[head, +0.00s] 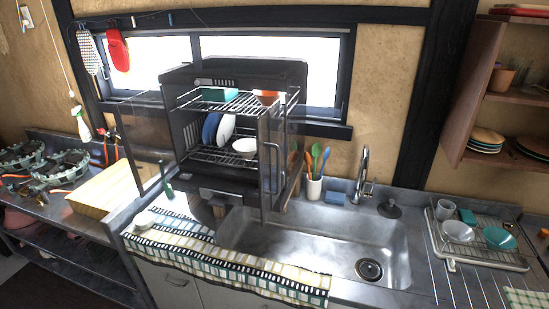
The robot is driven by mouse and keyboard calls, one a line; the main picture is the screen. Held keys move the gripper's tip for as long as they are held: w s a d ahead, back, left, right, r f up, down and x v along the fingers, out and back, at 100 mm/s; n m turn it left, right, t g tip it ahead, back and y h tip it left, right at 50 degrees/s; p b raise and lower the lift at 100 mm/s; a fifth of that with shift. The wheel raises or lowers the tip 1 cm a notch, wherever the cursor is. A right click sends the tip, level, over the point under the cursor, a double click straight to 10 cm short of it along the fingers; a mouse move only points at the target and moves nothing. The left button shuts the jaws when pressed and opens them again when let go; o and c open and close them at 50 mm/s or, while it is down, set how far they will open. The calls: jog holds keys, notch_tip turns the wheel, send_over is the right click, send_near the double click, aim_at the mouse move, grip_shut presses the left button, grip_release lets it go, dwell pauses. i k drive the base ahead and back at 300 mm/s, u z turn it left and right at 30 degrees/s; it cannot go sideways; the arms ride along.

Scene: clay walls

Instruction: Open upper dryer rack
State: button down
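The dish dryer (236,75) is a dark cabinet standing above the left side of the sink. Its left glass door (140,140) and right door (273,165) both stand open to the sides. The upper wire rack (235,104) holds a teal box-like item (219,94) and an orange bowl (265,95). The lower wire rack (222,156) holds a blue plate (210,129), a white plate (226,129) and a white bowl (245,146). My gripper is not in view.
The sink (325,240) and faucet (363,175) lie right of the dryer, with a utensil cup (314,187) behind the sink. A checkered cloth (215,262) covers the front counter edge. A cutting board (103,188) and stove (25,160) are left; a dish rack (480,262) is right.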

aim_at(210, 109)
jog(key=u, duration=0.1)
jog(key=i, duration=1)
jog(key=z, duration=0.1)
